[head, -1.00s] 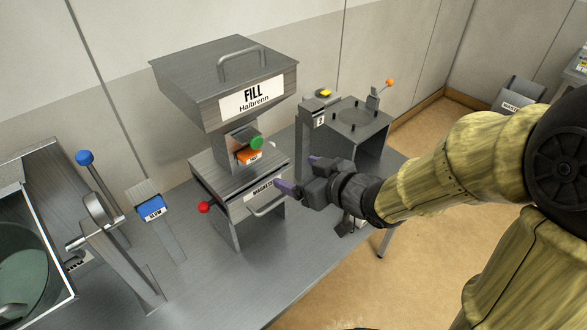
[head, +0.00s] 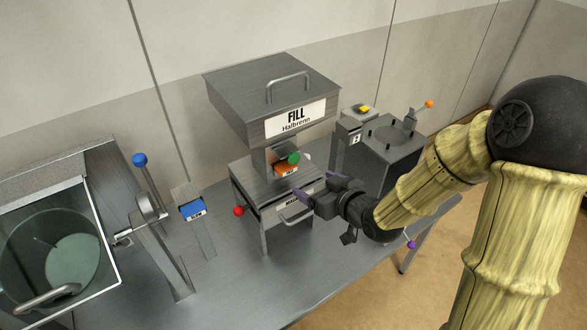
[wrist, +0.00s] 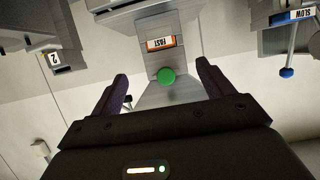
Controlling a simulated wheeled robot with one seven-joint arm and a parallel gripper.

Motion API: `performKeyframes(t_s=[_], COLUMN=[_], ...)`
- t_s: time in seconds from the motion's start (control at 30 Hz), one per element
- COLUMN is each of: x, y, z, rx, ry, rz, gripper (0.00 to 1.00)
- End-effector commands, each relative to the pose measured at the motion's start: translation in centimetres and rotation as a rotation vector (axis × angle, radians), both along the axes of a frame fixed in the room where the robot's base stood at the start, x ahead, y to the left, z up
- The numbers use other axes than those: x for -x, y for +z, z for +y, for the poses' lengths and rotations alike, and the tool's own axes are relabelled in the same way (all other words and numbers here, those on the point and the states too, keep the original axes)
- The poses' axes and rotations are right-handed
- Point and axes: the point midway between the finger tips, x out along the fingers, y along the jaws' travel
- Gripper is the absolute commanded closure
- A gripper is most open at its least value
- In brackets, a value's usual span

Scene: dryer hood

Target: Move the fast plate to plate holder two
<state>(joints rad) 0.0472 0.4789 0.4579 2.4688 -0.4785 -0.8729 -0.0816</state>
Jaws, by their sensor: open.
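The fast plate (head: 286,169) is an orange plate with a green knob (head: 294,158), seated under the hopper of the Fill machine. In the wrist view its orange label (wrist: 161,43) appears upside down and reads FAST. My gripper (head: 314,187) is open and empty, in front of the machine and slightly right of the plate. In the wrist view the green knob (wrist: 166,76) shows between the open fingers, apparently untouched. Plate holder two (head: 355,138), a grey post marked 2 with a yellow piece (head: 363,108) at its top, stands behind and right of my gripper.
The Fill hopper (head: 270,100) overhangs the plate. A red knob (head: 239,211) and a drawer handle (head: 297,212) are at the machine's front. A blue plate (head: 192,208) and a blue-knobbed lever (head: 140,160) stand left. A block with an orange-knobbed lever (head: 429,104) stands right.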

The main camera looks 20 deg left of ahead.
Motion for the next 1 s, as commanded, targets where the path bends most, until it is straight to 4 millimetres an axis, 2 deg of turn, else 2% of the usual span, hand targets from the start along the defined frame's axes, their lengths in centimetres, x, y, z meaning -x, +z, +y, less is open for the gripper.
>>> performKeyframes(t_s=[0.6,0.8,1.0], x=[-5.5,-6.6,-6.7], y=[-3.3,-4.1,-4.3], z=[6.6,7.9,8.0], rx=[-0.001,-0.001,-0.001], ry=[0.002,0.003,0.002], rz=[0.002,0.0,0.001], gripper=[0.2,0.2,0.2])
